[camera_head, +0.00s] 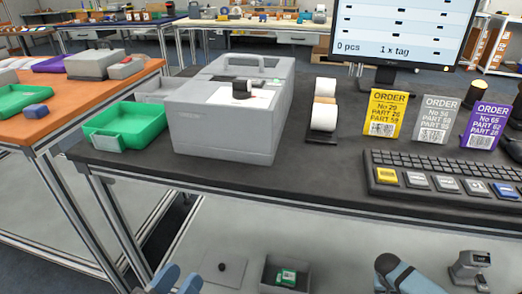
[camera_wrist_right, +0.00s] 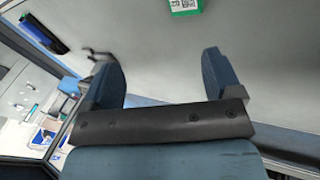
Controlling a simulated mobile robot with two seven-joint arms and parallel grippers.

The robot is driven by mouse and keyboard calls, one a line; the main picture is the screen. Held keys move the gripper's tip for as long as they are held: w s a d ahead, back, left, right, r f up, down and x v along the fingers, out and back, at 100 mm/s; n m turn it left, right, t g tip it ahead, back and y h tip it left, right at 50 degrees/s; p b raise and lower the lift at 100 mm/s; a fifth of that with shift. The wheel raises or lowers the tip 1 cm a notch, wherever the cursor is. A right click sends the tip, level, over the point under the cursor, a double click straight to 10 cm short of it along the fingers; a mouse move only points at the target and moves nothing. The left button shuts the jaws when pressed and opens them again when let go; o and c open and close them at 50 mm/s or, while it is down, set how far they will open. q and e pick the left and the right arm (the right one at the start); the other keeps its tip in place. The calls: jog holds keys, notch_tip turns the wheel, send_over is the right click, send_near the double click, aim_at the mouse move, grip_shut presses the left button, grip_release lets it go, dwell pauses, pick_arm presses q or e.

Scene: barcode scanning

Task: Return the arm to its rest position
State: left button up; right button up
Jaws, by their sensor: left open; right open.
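My left gripper (camera_head: 178,279) shows at the bottom edge of the head view. Its two blue fingertips stand apart with nothing between them, in front of the workbench and low beside it. My right gripper (camera_wrist_right: 160,72) shows in the right wrist view. Its two blue fingers are wide apart and nothing is between them; a pale grey surface lies beyond. A blue arm part of mine also shows at the bottom right of the head view, where the right gripper's fingers cannot be made out.
The dark workbench (camera_head: 335,188) bears a grey machine (camera_head: 222,137), a green bin (camera_head: 130,128), a keyboard (camera_head: 440,183) and order cards. Below are a dark box (camera_head: 303,270) with a green item (camera_head: 287,276) and a grey device (camera_head: 470,268). A green labelled item (camera_wrist_right: 184,5) shows in the wrist view.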

jog(key=s+a+r+n+t+y, duration=0.35)
jog(key=a+r, duration=0.35)
jog(key=a, duration=0.3)
jog(key=s+a+r+n+t+y, duration=0.3)
jog(key=a+r+n+t+y, duration=0.25)
jog(key=a, duration=0.45)
jog(key=s+a+r+n+t+y, duration=0.1)
jog(key=s+a+r+y, duration=0.15)
jog(key=r, duration=0.45)
jog(key=s+a+r+n+t+y, duration=0.2)
jog(key=s+a+r, duration=0.15)
jog(key=r, duration=0.35)
jog(key=s+a+r+n+t+y, duration=0.1)
jog(key=s+a+r+y, duration=0.2)
jog(key=r, duration=0.4)
jog(key=w+a+r+m+t+h, duration=0.2)
jog(key=a+r+m+t+h, duration=0.15)
jog(key=r+m, duration=0.2)
pick_arm(q)
jog(key=s+a+r+g+y+p, duration=0.4)
jog(key=a+r+g+y+p, duration=0.2)
jog(key=p, duration=3.3)
notch_tip(320, 180, up, 2)
jog(key=shift+a, duration=1.05)
pick_arm(e)
jog(key=s+d+r+g+h, duration=0.4)
jog(key=d+r+g+h, duration=0.1)
jog(key=d+r, duration=0.3)
jog(key=shift+r, duration=0.4)
